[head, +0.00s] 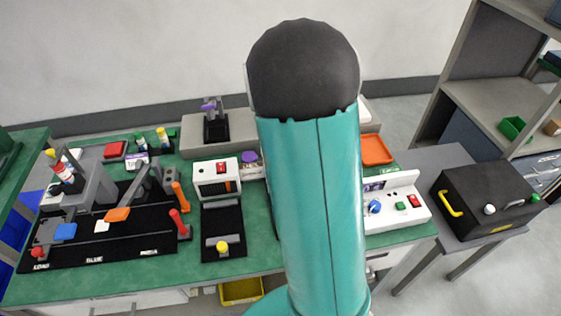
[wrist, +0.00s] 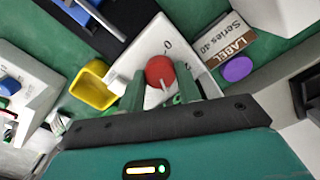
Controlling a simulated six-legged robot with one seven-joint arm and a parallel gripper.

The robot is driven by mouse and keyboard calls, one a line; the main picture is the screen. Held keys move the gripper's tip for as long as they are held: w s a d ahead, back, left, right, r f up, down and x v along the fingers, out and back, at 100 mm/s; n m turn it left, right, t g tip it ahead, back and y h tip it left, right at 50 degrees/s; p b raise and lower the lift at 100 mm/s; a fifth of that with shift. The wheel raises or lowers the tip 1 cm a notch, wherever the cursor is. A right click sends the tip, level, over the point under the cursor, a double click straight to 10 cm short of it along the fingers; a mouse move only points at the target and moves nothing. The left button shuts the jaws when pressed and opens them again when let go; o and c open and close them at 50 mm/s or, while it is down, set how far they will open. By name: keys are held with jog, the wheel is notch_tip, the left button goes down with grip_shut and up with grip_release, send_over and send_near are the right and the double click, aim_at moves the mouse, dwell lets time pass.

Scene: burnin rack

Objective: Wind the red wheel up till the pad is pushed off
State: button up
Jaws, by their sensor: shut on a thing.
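In the wrist view a round red wheel (wrist: 160,71) sits on a white plate (wrist: 146,50) with a dial mark "0" near it. My gripper (wrist: 164,73) has its two green fingers on either side of the wheel, shut on it. A thin pale strip shows below the wheel between the fingers. In the head view my arm covers the wheel and the gripper. A purple rounded piece (wrist: 236,69) lies to the right of the plate, apart from the gripper; I cannot tell whether it is the pad.
A box labelled "Series 40" (wrist: 228,40) stands right of the plate. A yellow open container (wrist: 93,86) is close on the left. In the head view a white console (head: 398,205) with knobs stands right of my arm, and a black fixture (head: 222,228) stands left.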

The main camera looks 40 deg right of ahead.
jog(key=shift+m, duration=0.3)
jog(key=o, duration=0.7)
notch_tip(320, 180, up, 14)
dwell(0.5)
dwell(0.3)
